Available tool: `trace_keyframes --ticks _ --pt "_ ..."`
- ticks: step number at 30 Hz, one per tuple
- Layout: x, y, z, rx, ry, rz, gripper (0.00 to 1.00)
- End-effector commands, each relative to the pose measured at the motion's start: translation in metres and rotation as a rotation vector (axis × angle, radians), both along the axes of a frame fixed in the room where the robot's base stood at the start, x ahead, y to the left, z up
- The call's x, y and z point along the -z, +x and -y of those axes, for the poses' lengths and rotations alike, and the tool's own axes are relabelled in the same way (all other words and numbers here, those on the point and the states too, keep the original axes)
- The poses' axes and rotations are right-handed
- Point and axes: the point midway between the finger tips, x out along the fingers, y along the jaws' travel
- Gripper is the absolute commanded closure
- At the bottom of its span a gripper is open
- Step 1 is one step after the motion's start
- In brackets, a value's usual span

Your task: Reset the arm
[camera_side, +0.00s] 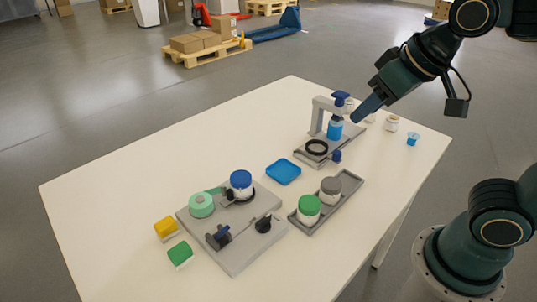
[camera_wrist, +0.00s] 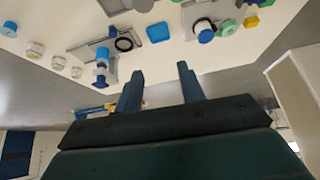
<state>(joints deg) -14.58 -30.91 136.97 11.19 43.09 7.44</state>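My gripper (camera_side: 362,115) hangs raised above the far right part of the table, near the filling stand, pointing down and left. In the wrist view my gripper (camera_wrist: 160,69) has its two blue fingers wide apart with nothing between them. The filling stand (camera_side: 318,112) has a grey arm, a blue knob (camera_side: 340,97) on top and a blue cylinder (camera_side: 335,130) beneath. A black ring (camera_side: 317,147) lies on its base. In the side view my fingers overlap each other.
The white table (camera_side: 140,165) holds a blue tray (camera_side: 283,172), a grey tray (camera_side: 342,200) with green- and grey-lidded jars, and a grey fixture plate (camera_side: 235,258) with a blue-lidded jar. Yellow and green blocks (camera_side: 180,254) sit front left. White jars (camera_side: 391,123) and a small blue cup (camera_side: 413,139) stand far right.

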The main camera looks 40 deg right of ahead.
Motion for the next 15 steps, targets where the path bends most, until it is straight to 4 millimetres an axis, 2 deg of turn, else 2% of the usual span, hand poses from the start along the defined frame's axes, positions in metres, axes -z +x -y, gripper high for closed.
trace_keyframes --ticks 3,7,12,15 --pt "0.004 -0.026 0.013 -0.006 -0.001 -0.018 0.61" --pt "0.01 -0.048 0.02 -0.023 -0.005 -0.036 0.61" --pt "0.015 -0.065 0.023 -0.04 -0.011 -0.051 0.61" --pt "0.016 -0.068 0.023 -0.044 -0.012 -0.055 0.61"
